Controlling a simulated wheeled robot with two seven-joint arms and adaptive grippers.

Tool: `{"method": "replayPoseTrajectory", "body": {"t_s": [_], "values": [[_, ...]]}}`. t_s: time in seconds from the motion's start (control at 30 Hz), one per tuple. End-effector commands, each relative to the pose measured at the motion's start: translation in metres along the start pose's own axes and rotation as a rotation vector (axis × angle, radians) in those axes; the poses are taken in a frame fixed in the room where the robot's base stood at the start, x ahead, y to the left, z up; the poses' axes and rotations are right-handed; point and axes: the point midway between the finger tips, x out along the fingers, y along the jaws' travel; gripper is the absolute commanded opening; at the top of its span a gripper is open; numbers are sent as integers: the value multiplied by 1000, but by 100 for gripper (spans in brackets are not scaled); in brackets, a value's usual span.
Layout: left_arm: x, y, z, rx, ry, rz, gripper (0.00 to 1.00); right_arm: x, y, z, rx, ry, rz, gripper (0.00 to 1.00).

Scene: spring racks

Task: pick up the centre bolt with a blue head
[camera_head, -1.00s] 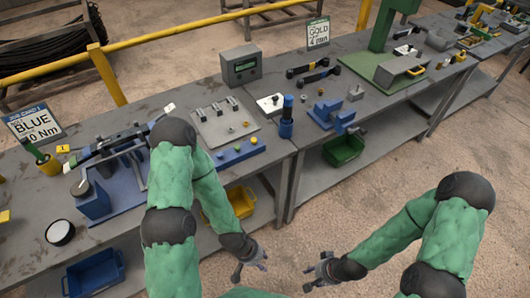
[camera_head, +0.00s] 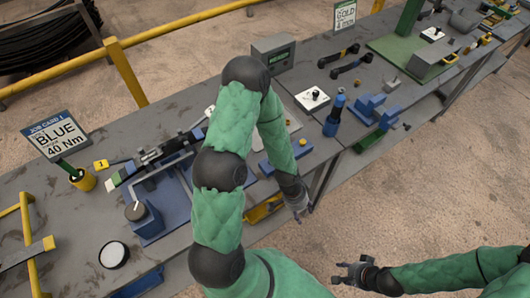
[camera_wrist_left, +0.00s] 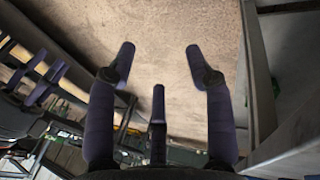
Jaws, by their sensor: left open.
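The blue bolt strip (camera_head: 304,150) lies near the table's front edge in the head view. My left forearm covers much of it. A gold head (camera_head: 303,142) shows at its right end; I cannot make out the centre blue-headed bolt. My left gripper (camera_head: 300,214) is open and empty, hanging just off the table's front edge below the strip. In the left wrist view its fingers (camera_wrist_left: 159,55) are spread over bare floor. My right gripper (camera_head: 337,274) looks open and empty, over the floor away from the table.
A blue fixture (camera_head: 147,220) stands on the left of the table, near a blue job card (camera_head: 57,134). A blue bottle-like tool (camera_head: 334,115) and a white box (camera_head: 312,99) stand right of the strip.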

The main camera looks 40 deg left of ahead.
Motion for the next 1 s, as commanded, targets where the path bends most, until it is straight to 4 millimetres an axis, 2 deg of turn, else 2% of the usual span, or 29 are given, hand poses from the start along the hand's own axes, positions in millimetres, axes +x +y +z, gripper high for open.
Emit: {"method": "replayPoseTrajectory", "body": {"t_s": [0.03, 0.1, 0.23, 0.4, 0.5, 0.6, 0.67, 1.0], "values": [[-38, -8, -16, 69, 8, -21, 52, -22, -7, 0, 1, 2, 0, 40], [-71, -22, -27, 166, -4, -50, 52, -35, -12, 0, 2, 2, 0, 40], [-134, -53, -41, 327, -41, -120, 52, -58, -20, 1, 2, 2, 0, 40], [-213, -92, -49, 486, -112, -223, 52, -83, -29, 2, 1, 2, 0, 40], [-244, -108, -48, 539, -151, -266, 52, -91, -32, 3, 1, 1, 0, 40], [-262, -118, -46, 569, -178, -291, 52, -95, -34, 3, 1, 1, 0, 40], [-264, -122, -46, 580, -186, -300, 52, -96, -34, 3, 1, 1, 0, 40], [-222, -138, -42, 583, -191, -301, 52, -89, -31, 3, 1, 1, 0, 40]]}}
